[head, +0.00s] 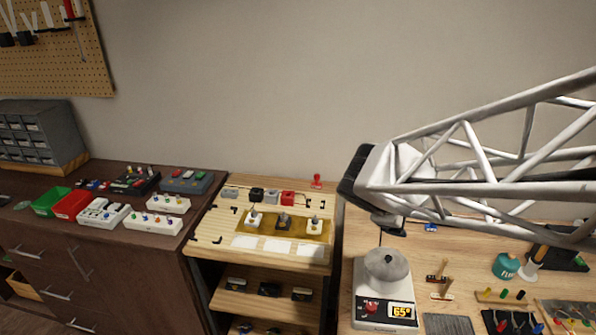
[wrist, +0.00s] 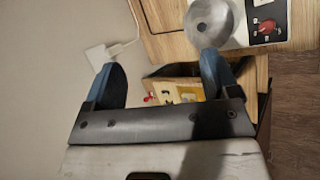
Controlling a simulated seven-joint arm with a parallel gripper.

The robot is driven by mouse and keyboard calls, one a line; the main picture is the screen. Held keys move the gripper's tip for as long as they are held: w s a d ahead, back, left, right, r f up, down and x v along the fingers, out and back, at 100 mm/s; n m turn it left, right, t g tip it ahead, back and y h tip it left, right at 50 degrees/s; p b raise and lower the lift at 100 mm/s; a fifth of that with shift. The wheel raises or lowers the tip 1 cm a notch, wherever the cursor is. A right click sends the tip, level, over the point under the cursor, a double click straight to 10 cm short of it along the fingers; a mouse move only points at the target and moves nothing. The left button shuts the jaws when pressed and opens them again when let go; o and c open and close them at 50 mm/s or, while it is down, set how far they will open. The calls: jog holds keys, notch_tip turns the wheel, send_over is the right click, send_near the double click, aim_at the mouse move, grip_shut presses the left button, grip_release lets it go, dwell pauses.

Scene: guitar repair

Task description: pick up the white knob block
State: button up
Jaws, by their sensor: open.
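The white knob block (head: 254,219) stands upright at the left end of a brass-coloured plate (head: 268,225) on the middle wooden bench in the head view. A dark knob block (head: 284,221) and a cream one (head: 314,227) stand to its right on the same plate. My gripper (wrist: 160,68) is open and empty in the wrist view, its two blue-dark fingers apart. In the head view it hangs in the air to the right of the plate, well away from the block. In the wrist view the benchtop shows small between the fingers, and I cannot single out the block.
Grey, black and red blocks (head: 288,198) line the back of the middle bench. White cards (head: 278,247) lie in front of the plate. A hot plate (head: 386,300) with a metal bowl (head: 386,263) stands on the right bench, below my gripper. Cluttered dark cabinet left.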

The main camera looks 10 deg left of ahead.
jog(key=w+a+f+n+t, duration=0.3)
jog(key=w+a+n, duration=0.3)
jog(key=w+a, duration=0.15)
jog(key=n+t+y, duration=0.4)
jog(key=n+y, duration=0.4)
jog(key=n, duration=1)
send_near(253, 214)
jog(key=shift+x, duration=0.95)
jog(key=shift+a, duration=0.1)
jog(key=shift+x, duration=1.3)
